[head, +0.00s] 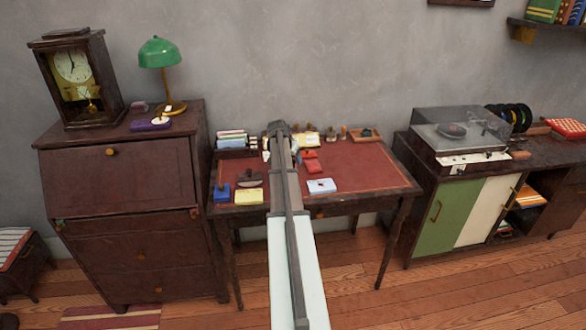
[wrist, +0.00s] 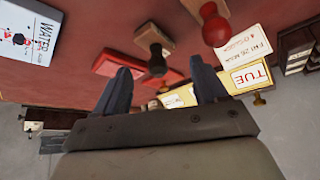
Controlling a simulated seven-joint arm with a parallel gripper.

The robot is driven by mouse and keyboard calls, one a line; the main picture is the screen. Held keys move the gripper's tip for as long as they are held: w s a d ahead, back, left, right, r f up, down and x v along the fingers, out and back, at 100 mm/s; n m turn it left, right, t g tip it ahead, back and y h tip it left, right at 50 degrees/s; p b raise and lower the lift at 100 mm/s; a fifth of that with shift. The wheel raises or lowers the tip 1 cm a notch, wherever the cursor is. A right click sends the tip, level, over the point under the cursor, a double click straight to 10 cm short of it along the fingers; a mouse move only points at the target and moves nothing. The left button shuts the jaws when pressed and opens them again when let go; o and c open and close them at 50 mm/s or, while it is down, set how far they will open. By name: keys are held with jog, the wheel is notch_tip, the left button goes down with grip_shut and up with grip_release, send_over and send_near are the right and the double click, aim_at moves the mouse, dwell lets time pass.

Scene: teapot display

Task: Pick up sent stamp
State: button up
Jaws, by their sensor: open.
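Several small stamps stand at the back of the red-topped desk (head: 365,170); I cannot read which one is the sent stamp. In the wrist view, a stamp with a dark handle (wrist: 156,60) is just beyond the gap between my fingers, and a stamp with a red knob (wrist: 214,28) is to its right. My gripper (wrist: 161,82) is open and nothing shows held between its fingers. In the head view my arm reaches over the desk and hides part of the stamps and most of the gripper.
Red ink pads (wrist: 117,64) lie close to the left finger. A white WATER box (wrist: 30,38) is at left in the wrist view, and a TUE calendar card (wrist: 250,76) is at right. A yellow pad (head: 248,196) lies at the desk's front left. The desk's right side is mostly clear.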

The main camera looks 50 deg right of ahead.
jog(key=shift+d+x, duration=0.2)
jog(key=shift+x, duration=2.45)
jog(key=shift+w+r, duration=0.15)
jog(key=shift+r, duration=0.05)
jog(key=shift+c, duration=0.2)
jog(key=c, duration=1.3)
